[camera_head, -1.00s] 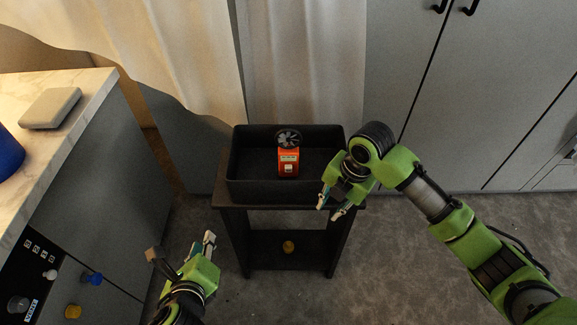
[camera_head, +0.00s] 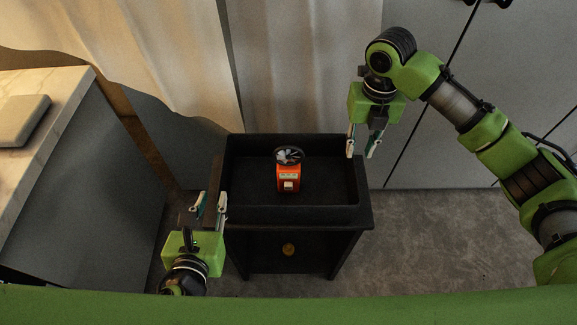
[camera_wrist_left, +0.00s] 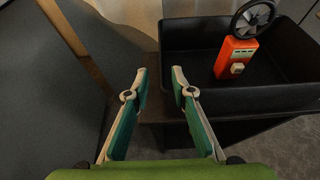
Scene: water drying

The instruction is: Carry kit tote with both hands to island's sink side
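The kit tote (camera_head: 290,214) is a black open bin on a small dark stand. An orange device with a round black fan (camera_head: 288,178) stands in it. The tote also shows at the upper right of the left wrist view (camera_wrist_left: 275,101). My left gripper (camera_head: 210,204) is open, just left of the tote's near left corner; nothing is between its fingers in the left wrist view (camera_wrist_left: 159,82). My right gripper (camera_head: 363,150) is open and points down, beside and apart from the tote's right wall, seemingly above rim height.
A marble-topped counter (camera_head: 62,103) holding a grey box (camera_head: 20,119) is at the left. Curtains (camera_head: 300,60) and grey cabinets (camera_head: 465,150) stand behind. Carpet (camera_head: 430,245) at the right is clear.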

